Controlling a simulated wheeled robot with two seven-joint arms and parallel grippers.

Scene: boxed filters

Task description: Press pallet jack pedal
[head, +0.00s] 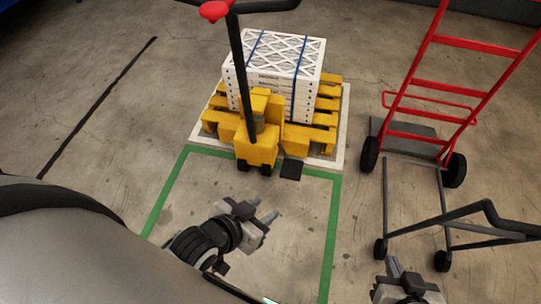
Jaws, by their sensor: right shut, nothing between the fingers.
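The yellow pallet jack (256,147) stands in front of a yellow pallet (327,118), with its black handle bar rising toward the top of the view. A small black pedal (291,170) sticks out low at the jack's right front side. My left gripper (266,207) is over the floor inside the green outline, below and left of the pedal in the view and apart from it. Its two fingers are spread and empty. My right gripper (393,263) is at the bottom right, shut and empty, well away from the jack.
Strapped white boxed filters (275,68) are stacked on the pallet. A red hand truck (440,95) and a grey wheeled frame (412,187) stand at the right, near my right gripper. Green floor tape (331,235) borders clear floor before the jack.

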